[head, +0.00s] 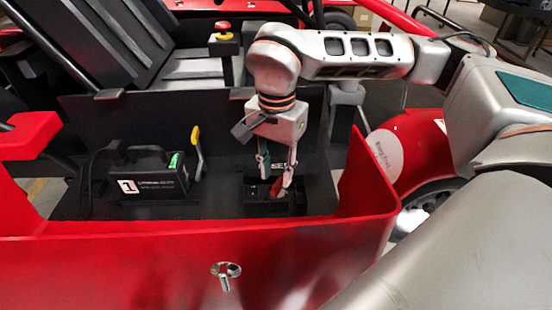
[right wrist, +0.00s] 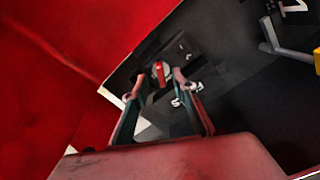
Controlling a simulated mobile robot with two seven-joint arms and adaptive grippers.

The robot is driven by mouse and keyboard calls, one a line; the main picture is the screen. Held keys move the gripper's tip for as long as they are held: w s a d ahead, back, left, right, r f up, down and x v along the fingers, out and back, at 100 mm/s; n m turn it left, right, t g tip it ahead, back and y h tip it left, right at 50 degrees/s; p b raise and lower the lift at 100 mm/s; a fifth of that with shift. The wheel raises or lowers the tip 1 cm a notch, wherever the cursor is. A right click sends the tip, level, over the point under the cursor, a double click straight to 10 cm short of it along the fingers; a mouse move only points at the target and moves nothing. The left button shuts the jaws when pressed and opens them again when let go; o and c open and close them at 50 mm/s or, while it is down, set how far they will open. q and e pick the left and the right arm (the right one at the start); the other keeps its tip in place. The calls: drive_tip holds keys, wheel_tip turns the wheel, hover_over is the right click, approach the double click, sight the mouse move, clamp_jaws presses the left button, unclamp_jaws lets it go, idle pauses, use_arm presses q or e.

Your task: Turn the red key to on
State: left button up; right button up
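The red key (right wrist: 160,70) sits on a small black switch panel (right wrist: 174,55) inside the red kart body. In the head view the key (head: 277,187) shows as a small red piece between my fingers. My right gripper (head: 276,182) points down over the panel. In the right wrist view my right gripper (right wrist: 155,86) has its fingertips spread, one on each side of the key, with a gap visible. Whether a fingertip touches the key I cannot tell. My left gripper is not in view.
A black box marked 1 (head: 150,185) with a green light stands left of the panel. A yellow-handled lever (head: 197,150) stands between them. The red kart wall (head: 150,262) runs along the front, with a silver key-like fitting (head: 225,275). A red button (head: 223,27) is behind.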

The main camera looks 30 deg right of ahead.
sight(276, 184)
wheel_tip(276, 184, down, 4)
drive_tip(key=shift+r, duration=0.1)
drive_tip(key=shift+f, duration=0.55)
clamp_jaws()
